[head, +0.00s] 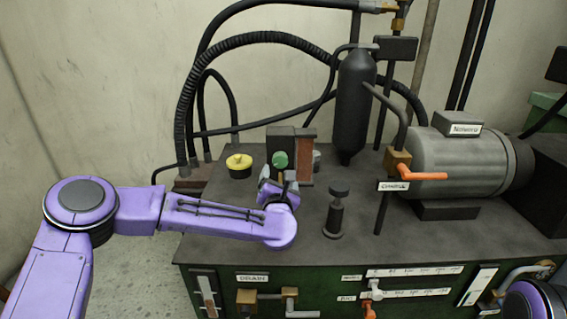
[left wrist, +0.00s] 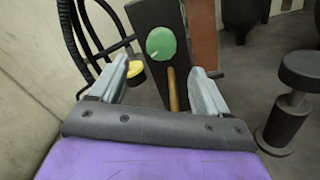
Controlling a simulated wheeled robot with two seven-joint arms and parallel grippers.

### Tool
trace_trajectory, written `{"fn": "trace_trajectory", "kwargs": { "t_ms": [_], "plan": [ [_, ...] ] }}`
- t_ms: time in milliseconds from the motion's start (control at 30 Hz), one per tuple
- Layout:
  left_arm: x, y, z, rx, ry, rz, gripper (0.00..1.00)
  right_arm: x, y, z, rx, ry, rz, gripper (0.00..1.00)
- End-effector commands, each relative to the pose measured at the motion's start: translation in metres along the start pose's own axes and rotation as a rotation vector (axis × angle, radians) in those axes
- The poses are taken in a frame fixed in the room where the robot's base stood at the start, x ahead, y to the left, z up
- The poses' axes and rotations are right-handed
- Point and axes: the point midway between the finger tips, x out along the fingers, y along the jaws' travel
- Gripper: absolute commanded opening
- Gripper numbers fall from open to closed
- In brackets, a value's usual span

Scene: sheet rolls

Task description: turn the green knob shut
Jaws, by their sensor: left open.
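The green knob (head: 280,159) is a round disc on the front of a dark upright block (head: 283,138) on the bench top. In the left wrist view the knob (left wrist: 161,43) has a small pale mark at its lower left. A brass-coloured rod (left wrist: 172,90) stands below it. My left gripper (head: 278,186) is just in front of and below the knob in the head view. In the left wrist view its two grey fingers (left wrist: 160,70) are spread and empty. The knob lies just beyond the fingertips, between them in the picture, with no contact visible. My right gripper is out of view.
A yellow knob (head: 239,161) sits left of the block. A dark post (head: 336,212) stands to the right, near the bench front. A black cylinder (head: 356,100), an orange lever (head: 424,176) and a grey motor (head: 462,163) are further right. Black hoses arch behind.

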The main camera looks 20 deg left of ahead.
Motion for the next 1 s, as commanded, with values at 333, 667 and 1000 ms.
{"fn": "trace_trajectory", "kwargs": {
  "t_ms": [333,667,1000],
  "plan": [
    [0.071,0.0,0.002,0.004,0.003,-0.001,0.76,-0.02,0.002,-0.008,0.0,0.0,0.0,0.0],
    [0.101,-0.003,-0.001,0.005,0.001,-0.006,0.76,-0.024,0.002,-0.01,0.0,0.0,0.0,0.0],
    [0.101,-0.003,-0.001,0.006,0.001,-0.007,0.31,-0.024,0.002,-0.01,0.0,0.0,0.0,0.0]
  ]
}}
